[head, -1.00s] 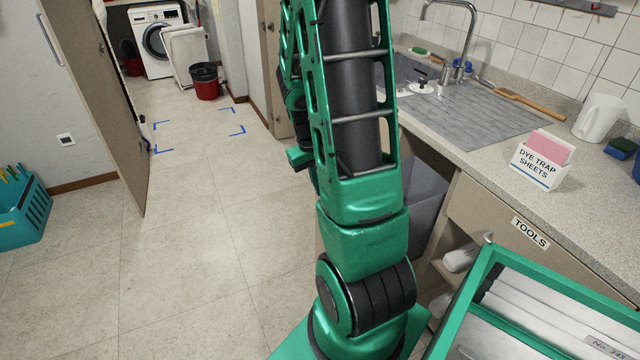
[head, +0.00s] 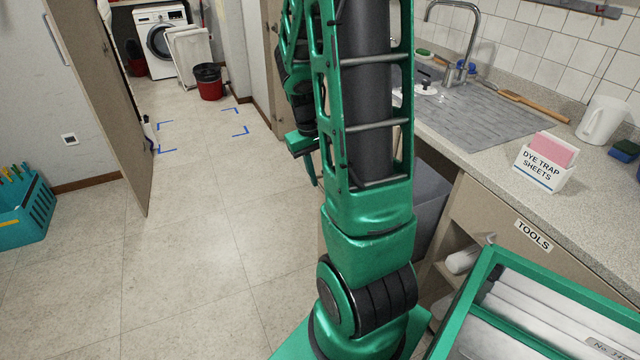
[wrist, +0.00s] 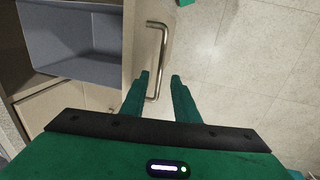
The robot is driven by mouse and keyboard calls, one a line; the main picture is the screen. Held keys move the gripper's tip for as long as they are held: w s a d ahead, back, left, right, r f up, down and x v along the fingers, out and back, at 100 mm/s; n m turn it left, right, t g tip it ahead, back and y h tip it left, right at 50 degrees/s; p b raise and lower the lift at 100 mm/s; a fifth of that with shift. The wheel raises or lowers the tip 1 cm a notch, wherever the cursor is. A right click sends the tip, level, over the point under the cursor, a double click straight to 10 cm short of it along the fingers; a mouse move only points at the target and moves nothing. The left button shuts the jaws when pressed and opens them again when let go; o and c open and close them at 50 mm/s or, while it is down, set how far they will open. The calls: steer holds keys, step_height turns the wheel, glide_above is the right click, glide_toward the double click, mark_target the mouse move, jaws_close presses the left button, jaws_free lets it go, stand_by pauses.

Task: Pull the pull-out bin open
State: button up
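The pull-out bin (wrist: 75,42) is a grey tub behind a beige front panel (wrist: 131,42), at the upper left of the wrist view. Part of the grey tub also shows in the head view (head: 431,190), right of my arm under the counter. A metal bar handle (wrist: 162,55) is fixed to the panel's outer face. My gripper (wrist: 160,77) is open, with its two green fingers apart. The handle bar passes between the fingertips, with a visible gap to the right finger. In the head view my arm hides the handle.
A counter with a sink (head: 470,110) runs along the right. A tools drawer (head: 505,225) is below it. An open beige door (head: 100,100) and a teal basket (head: 25,210) are on the left. The floor between is clear.

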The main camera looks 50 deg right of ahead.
steer(key=r, duration=0.3)
steer(key=a+r, duration=0.1)
steer(key=r, duration=0.1)
steer(key=shift+w+r, duration=0.2)
steer(key=shift+r, duration=0.15)
steer(key=s+a+r+y, duration=0.1)
steer(key=s+a+r, duration=0.1)
steer(key=s+a, duration=0.5)
steer(key=s+a+r+m+t+y, duration=0.1)
steer(key=s+a+r, duration=0.2)
steer(key=s+a, duration=0.4)
steer(key=shift+s, duration=0.35)
